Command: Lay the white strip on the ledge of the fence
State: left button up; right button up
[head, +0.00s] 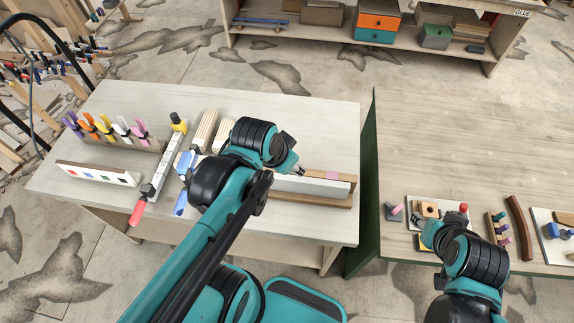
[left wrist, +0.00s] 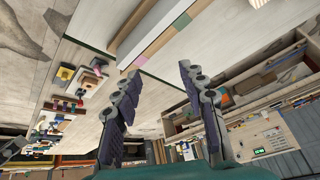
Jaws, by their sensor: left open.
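The fence (head: 305,199) is a brown wooden piece on the left table, with a low front ledge and a raised back. A white strip (head: 300,186) runs along it, between the ledge and the back's tan top edge, which has a pink patch. The left wrist view shows the white strip (left wrist: 152,32) beside the brown ledge and the pink and green marked edge. I cannot tell if it rests fully on the ledge. My left gripper (head: 298,167) is open, close above the fence's left part; its fingers (left wrist: 158,75) are apart and empty. My right gripper (head: 428,230) is over the right table, its fingertips unclear.
Left of my left arm are a rack of coloured clamps (head: 115,143), a white block with coloured squares (head: 98,174) and a long bar clamp (head: 158,170). The right table (head: 450,140) holds small parts and a curved brown piece (head: 520,226); its far part is clear.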

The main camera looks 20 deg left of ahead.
pick_arm(q)
jog(key=n, duration=0.1)
jog(key=s+n+t, duration=0.1)
jog(key=n, duration=0.1)
jog(key=shift+s+a+r+n+t+y, duration=0.15)
jog(key=shift+s+a+n+t+y, duration=0.05)
jog(key=shift+s+n+t+y, duration=0.2)
jog(key=shift+w, duration=0.1)
notch_tip(320, 180, down, 18)
jog(key=b, duration=1.8)
